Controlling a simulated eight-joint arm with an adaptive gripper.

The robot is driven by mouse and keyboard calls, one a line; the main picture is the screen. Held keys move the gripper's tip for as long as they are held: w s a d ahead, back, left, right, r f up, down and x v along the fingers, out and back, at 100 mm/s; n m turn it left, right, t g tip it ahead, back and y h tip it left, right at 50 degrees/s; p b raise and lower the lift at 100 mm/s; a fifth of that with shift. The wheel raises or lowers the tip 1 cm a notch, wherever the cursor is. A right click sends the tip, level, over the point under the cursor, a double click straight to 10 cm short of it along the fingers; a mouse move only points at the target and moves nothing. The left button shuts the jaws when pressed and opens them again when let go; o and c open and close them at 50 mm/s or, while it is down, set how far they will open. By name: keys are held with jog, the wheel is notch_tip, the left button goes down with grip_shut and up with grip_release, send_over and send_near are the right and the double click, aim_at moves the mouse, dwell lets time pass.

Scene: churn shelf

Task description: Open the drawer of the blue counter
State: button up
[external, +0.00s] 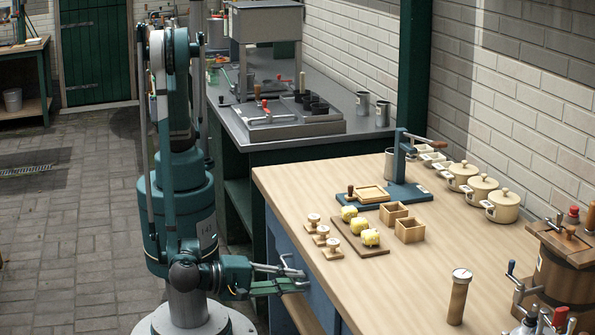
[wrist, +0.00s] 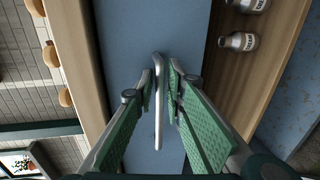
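The blue counter (external: 282,243) stands under the light wooden top, its front mostly behind my arm. In the wrist view the blue drawer front (wrist: 208,20) lies between the wooden top edge and an open shelf. A slim metal bar handle (wrist: 158,115) is on the drawer front. My gripper (wrist: 161,82) has its fingers on either side of the handle, close to it. Its fingers look apart, and no firm contact with the handle shows. The gripper also shows at the counter front in the external view (external: 293,274). No gap shows around the drawer front.
The wooden worktop (external: 410,275) holds a board with yellow pieces (external: 360,228), small wooden boxes (external: 409,229), a press (external: 405,180) and lidded pots (external: 480,190). Labelled bottles (wrist: 240,41) stand on the shelf below the drawer. The paved floor (external: 75,230) to the left is clear.

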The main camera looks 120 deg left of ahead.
jog(key=shift+w+a, duration=0.1)
grip_shut()
jog(key=f+v, duration=0.2)
jog(key=v, duration=0.9)
jog(key=f+v, duration=0.2)
jog(key=v, duration=0.9)
jog(key=shift+s+d+f, duration=0.35)
jog(key=shift+s+d, duration=0.25)
jog(key=shift+d, duration=0.05)
grip_release()
jog(key=shift+r, duration=0.1)
